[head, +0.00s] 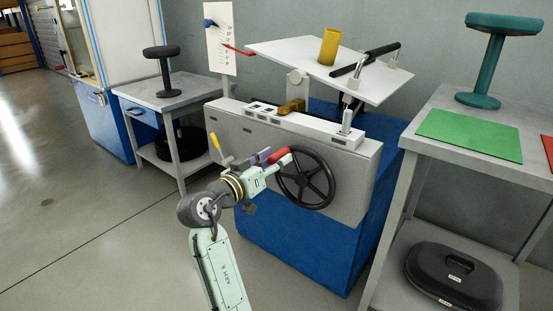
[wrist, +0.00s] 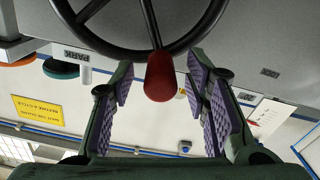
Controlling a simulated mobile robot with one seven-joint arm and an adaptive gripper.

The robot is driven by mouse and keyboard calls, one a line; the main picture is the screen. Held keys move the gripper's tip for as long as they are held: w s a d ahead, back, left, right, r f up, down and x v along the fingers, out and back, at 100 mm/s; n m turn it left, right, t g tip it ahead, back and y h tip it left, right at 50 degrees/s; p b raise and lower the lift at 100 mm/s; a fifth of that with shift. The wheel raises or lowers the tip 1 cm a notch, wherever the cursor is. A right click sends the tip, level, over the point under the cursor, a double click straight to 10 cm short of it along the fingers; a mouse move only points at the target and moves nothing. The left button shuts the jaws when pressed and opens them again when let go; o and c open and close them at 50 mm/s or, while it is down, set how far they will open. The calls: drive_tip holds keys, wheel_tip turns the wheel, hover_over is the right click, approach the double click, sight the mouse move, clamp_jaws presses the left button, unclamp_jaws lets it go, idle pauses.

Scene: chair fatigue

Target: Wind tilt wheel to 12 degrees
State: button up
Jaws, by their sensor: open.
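The black tilt wheel (head: 329,187) with spokes is on the front of the grey machine housing. Its red handle knob (head: 279,155) is at the upper left of the rim. My gripper (head: 266,160) is at the knob, left of the wheel. In the wrist view the red knob (wrist: 161,78) shows between the two purple-padded fingers, which are open and apart from it to either side. A white plate (head: 285,51) above the housing is tilted. A white scale board (head: 219,38) with a red pointer (head: 238,50) stands to its left; its numbers are unreadable.
A yellow lever (head: 215,142) is left of my gripper. A grey side table (head: 170,97) stands at left, a workbench (head: 445,100) with a green mat (head: 470,137) at right. The floor at left is clear.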

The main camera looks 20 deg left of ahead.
drive_tip(key=v, duration=1.1)
